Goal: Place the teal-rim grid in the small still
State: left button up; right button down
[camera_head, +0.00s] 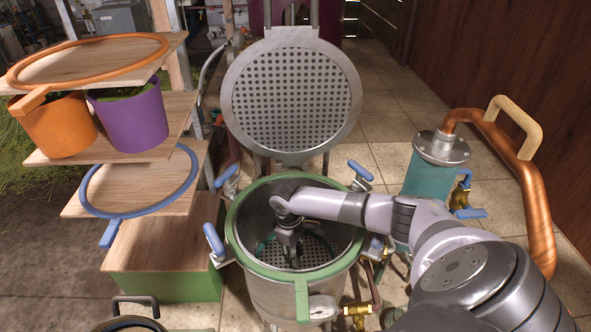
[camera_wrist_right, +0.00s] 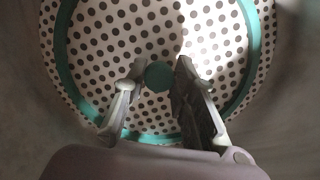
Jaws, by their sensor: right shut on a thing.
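The small still (camera_head: 302,288) is an open metal pot with a green rim. My right arm reaches down into it, and my right gripper (camera_head: 291,262) is deep inside. In the right wrist view the gripper (camera_wrist_right: 160,92) is shut on the round teal handle (camera_wrist_right: 158,75) of the teal-rim grid (camera_wrist_right: 98,45). The grid is a pale perforated disc with a teal ring, inside the pot's walls. In the head view part of the grid (camera_head: 320,248) shows low in the pot, partly behind my gripper. I cannot tell if it rests on anything. My left gripper is not in view.
The still's perforated round lid (camera_head: 290,95) stands open behind it. A wooden stand on the left holds an orange-rim ring (camera_head: 90,62), orange (camera_head: 55,125) and purple (camera_head: 130,120) pots and a blue-rim ring (camera_head: 139,212). A teal condenser (camera_head: 425,180) with copper pipe (camera_head: 530,195) stands right.

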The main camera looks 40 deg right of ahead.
jog(key=c, duration=1.3)
grip_release()
jog(key=shift+f, duration=0.1)
jog(key=r+b, duration=0.1)
jog(key=r, duration=0.3)
jog(key=w+r+b, duration=0.1)
jog(key=r, duration=0.3)
jog(key=r+b, duration=0.1)
jog(key=r, duration=0.3)
jog(key=shift+w+a+r, duration=0.15)
jog(key=shift+w+a, duration=0.05)
jog(key=shift+a, duration=0.05)
